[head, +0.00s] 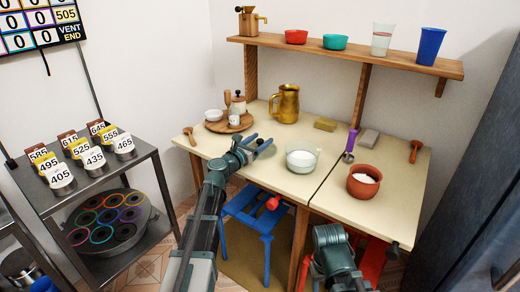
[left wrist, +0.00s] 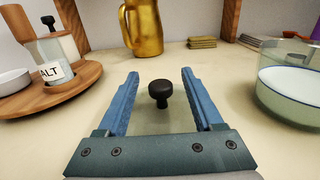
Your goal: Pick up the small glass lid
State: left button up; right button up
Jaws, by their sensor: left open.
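The small glass lid's black knob (left wrist: 160,92) stands upright between my left fingers in the left wrist view. The clear glass around it is hard to make out against the pale tabletop. My left gripper (left wrist: 160,80) is open, with one blue finger on each side of the knob and a gap on both sides. In the head view my left gripper (head: 262,144) is low over the table, left of the glass bowl of white contents (head: 301,157). The lid is hard to make out there. Of my right arm only links show at the bottom; its gripper is not visible.
Behind are a brass jug (head: 287,104) and a round wooden tray (head: 215,127) with jars. A shelf (head: 350,56) hangs above.

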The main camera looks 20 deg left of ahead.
pick_arm(q)
jog(key=shift+c, duration=0.3)
grip_shut()
jog(key=shift+r, duration=0.15)
